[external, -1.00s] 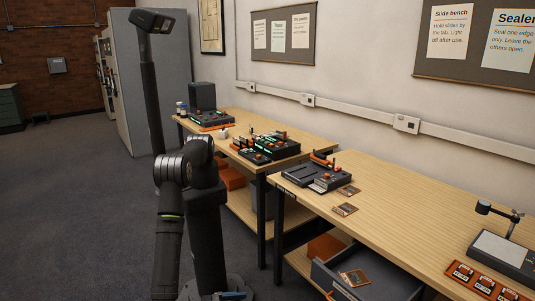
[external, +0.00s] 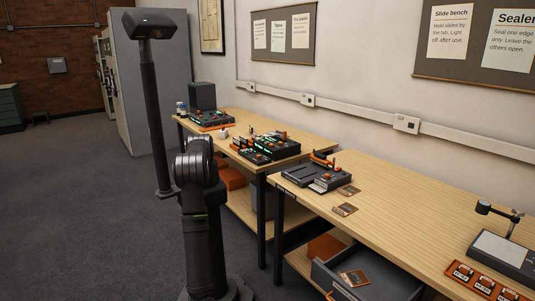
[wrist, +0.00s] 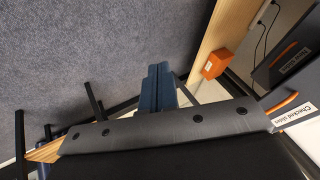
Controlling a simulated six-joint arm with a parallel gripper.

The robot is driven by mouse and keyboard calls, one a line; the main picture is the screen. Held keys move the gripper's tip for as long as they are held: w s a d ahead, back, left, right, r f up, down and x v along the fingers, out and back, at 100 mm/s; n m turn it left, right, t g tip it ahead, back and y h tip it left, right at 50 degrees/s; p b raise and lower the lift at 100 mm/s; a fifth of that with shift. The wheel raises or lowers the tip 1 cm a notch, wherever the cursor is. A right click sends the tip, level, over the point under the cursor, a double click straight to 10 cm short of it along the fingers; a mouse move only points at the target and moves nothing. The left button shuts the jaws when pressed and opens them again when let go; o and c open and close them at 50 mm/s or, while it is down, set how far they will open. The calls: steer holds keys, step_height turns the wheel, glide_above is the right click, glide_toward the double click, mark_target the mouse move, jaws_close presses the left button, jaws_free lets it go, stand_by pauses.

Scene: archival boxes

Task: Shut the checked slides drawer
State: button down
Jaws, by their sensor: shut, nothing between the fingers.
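A grey drawer (external: 350,258) is pulled out under the near bench in the external view, with a brown slide card (external: 354,278) lying in it and an orange handle at its front. Its label is not visible there. In the wrist view, a label reading "Checked slides" (wrist: 296,112) shows at the right edge, beside an orange handle (wrist: 283,103). My gripper (wrist: 159,70) shows in the wrist view as two blue fingers, shut and empty, pointing over the floor, left of and apart from the handle. My gripper is hidden behind my arm in the external view.
A second dark drawer front (wrist: 306,78) with an orange handle and a label shows at the wrist view's right. An orange box (wrist: 214,64) is near a wooden board. The near bench top (external: 400,220) holds a slide device, cards and a lamp. Open floor (external: 90,210) lies left.

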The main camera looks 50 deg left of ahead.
mark_target(317, 281)
steer(key=s+a+f+m+g, duration=0.2)
steer(key=a+f+m+g, duration=0.1)
steer(key=f+m+g, duration=0.3)
steer(key=w+a+r+m+t+h, duration=0.2)
steer(key=w+r+m+h, duration=0.45)
steer(key=w+r, duration=0.35)
steer(key=w+a+r+m+t+h, duration=0.15)
steer(key=w+r+m+h, duration=0.45)
steer(key=w, duration=0.6)
steer(key=shift+n+t+h, duration=0.25)
steer(key=shift+h, duration=0.5)
steer(key=shift+w+d+r, duration=0.25)
steer(key=shift+w+d, duration=0.85)
steer(key=shift+d, duration=0.6)
steer(key=shift+w+d+r, duration=0.3)
steer(key=shift+w+d, duration=0.85)
steer(key=shift+d, duration=0.5)
steer(key=shift+w+d+r, duration=0.25)
steer(key=shift+w+d, duration=0.85)
steer(key=shift+d, duration=0.6)
